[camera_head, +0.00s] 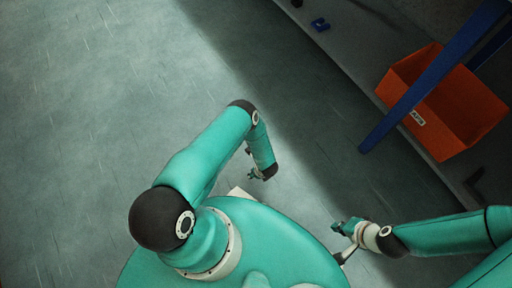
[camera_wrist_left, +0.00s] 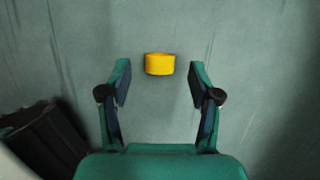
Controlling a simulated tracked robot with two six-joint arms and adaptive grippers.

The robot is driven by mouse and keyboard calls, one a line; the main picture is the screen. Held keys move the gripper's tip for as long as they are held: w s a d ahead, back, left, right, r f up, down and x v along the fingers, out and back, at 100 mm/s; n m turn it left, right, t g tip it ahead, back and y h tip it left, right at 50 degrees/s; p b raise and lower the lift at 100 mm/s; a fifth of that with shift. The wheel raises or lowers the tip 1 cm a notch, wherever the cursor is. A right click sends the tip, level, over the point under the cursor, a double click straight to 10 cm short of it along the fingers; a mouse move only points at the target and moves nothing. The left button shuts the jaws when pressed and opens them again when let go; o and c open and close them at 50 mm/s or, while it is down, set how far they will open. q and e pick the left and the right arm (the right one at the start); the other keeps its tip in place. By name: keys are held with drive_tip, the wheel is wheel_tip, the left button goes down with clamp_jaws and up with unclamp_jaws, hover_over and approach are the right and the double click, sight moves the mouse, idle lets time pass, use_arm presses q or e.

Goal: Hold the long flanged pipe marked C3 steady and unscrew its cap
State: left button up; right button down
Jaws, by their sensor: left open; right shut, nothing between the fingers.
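No long flanged pipe and no C3 marking can be made out in either view. In the left wrist view a small yellow round piece (camera_wrist_left: 160,65) shows beyond my left fingertips, centred in the gap and not gripped. I cannot tell whether it is the cap. My left gripper (camera_wrist_left: 160,75) is open and empty; in the head view it hangs small and partly hidden at the end of the folded left arm (camera_head: 254,174). My right gripper (camera_head: 343,227) is shut and empty, low at the right of the head view.
An orange bin (camera_head: 448,108) with a small white label stands at the upper right, behind a blue post (camera_head: 425,88). A small blue object (camera_head: 320,24) lies on the grey surface at the top. The grey floor (camera_head: 90,120) at the left is clear.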

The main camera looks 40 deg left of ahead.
use_arm(q)
drive_tip(key=shift+x, duration=1.1)
drive_tip(key=c, duration=0.8)
drive_tip(key=shift+r, duration=0.15)
drive_tip(key=shift+c, duration=0.2)
